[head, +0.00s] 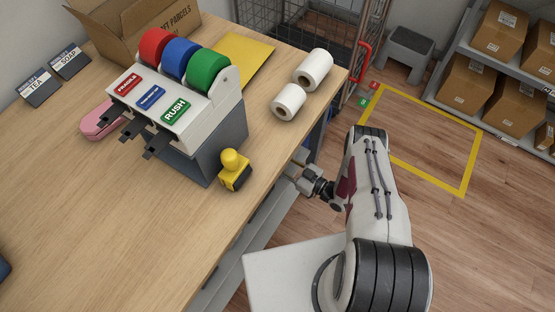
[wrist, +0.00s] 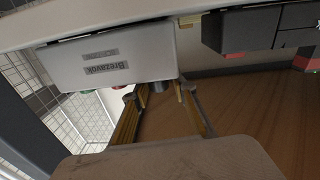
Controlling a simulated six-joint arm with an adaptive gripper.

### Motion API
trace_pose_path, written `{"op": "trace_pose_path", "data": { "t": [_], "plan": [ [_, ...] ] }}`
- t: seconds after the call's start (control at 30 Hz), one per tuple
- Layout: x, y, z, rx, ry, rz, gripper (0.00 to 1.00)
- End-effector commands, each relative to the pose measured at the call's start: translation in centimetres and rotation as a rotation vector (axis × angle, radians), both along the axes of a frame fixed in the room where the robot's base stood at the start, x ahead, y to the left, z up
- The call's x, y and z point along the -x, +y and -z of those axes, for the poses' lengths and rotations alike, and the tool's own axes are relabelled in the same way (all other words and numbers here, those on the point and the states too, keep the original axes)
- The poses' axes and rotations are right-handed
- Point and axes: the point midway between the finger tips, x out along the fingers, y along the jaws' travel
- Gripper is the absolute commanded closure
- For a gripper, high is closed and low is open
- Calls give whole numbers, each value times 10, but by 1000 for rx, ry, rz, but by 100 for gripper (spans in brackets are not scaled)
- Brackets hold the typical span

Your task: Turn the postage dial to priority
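My gripper (head: 298,172) is low beside the counter's right edge in the head view. In the wrist view, my gripper (wrist: 156,97) has its two fingers apart. A pale box (wrist: 105,58) with an upside-down "Brezavok" label fills the upper left there. A small dark round part (wrist: 160,87) shows at its lower edge, between or just beyond the fingertips. I cannot tell whether this is the postage dial, or whether the fingers touch it. No dial marking or "priority" word is readable in either view.
On the counter (head: 90,210) stand a label dispenser (head: 218,131) with red, blue and green rolls, a yellow stamp (head: 235,170) and two white rolls (head: 288,102). A wire cage (head: 285,20) stands behind. A dark unit (wrist: 262,35) is at upper right in the wrist view.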

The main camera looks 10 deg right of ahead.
Motion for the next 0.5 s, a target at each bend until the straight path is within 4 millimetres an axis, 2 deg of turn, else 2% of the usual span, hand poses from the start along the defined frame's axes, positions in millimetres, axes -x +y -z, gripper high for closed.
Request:
{"op": "trace_pose_path", "data": {
  "t": [0.07, 0.17, 0.2, 0.5],
  "plan": [
    [0, 0, 0, 0, 0, 0, 73],
    [0, 0, 0, 0, 0, 0, 97],
    [0, 0, 0, 0, 0, 0, 100],
    [0, 1, 0, -3, 1, 17, 100]
  ]
}}
